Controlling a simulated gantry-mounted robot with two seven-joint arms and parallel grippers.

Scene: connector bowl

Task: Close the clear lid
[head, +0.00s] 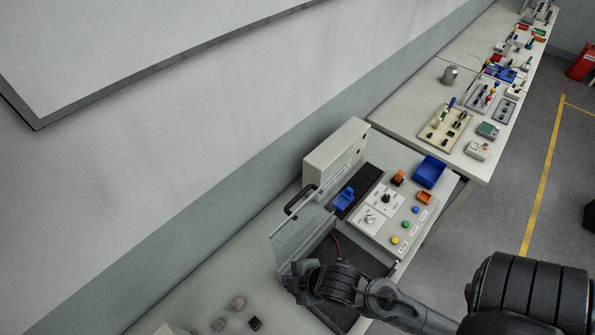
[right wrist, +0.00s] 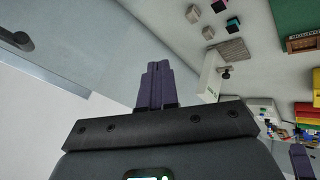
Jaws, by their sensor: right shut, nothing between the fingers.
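The clear lid (head: 298,232) stands raised and tilted at the left side of a dark-floored bay (head: 350,250) on the near bench. In the right wrist view a pale see-through panel, apparently the lid (right wrist: 85,65), fills the left side. My right gripper (head: 289,272) is at the lower end of the lid in the head view. Its purple fingers (right wrist: 156,72) are together and empty in the right wrist view. They overlap the panel's edge in the picture; I cannot tell whether they touch it. My left gripper is not in view.
A control panel (head: 410,212) with knobs and buttons adjoins the bay, with a beige box (head: 335,158) behind. A black handle (head: 299,199) is near the lid's top. Small blocks (head: 238,302) lie on the bench at lower left. A blue bin (head: 429,172) stands at the panel's far end.

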